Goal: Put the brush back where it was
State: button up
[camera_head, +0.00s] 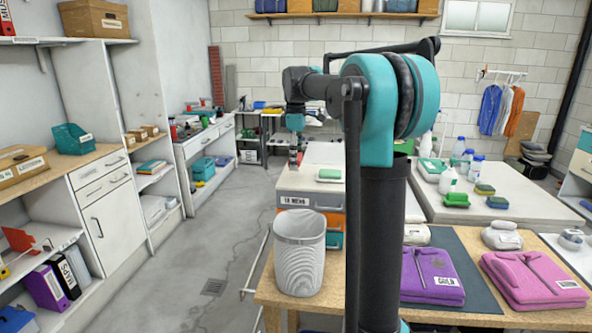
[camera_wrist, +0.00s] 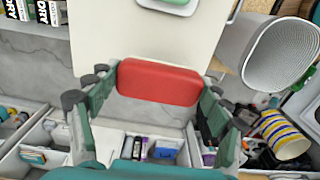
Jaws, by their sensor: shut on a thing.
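A red, rounded block (camera_wrist: 158,82), which I take to be the brush, sits between the two fingers of my gripper (camera_wrist: 158,95) in the wrist view. The fingers are shut on its two ends. Its bristles are hidden. In the head view, my gripper (camera_head: 295,160) hangs at the left edge of the white-topped cabinet (camera_head: 312,154), with a bit of red showing at its tip. A green-topped block (camera_head: 329,173) on a white base lies on the cabinet; its lower part also shows at the top of the wrist view (camera_wrist: 170,5).
A white mesh bin (camera_head: 300,255) stands on the wooden table in front of the cabinet. Bottles and coloured blocks stand on the white table (camera_head: 500,190) to the right. Folded purple clothes (camera_head: 430,277) lie nearer. The floor aisle (camera_head: 225,220) on the left is clear.

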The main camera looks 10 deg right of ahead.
jog(key=shift+f, duration=1.9)
jog(key=o, duration=1.1)
jog(key=shift+f, duration=0.1)
notch_tip(320, 180, up, 12)
jog(key=shift+r, duration=0.15)
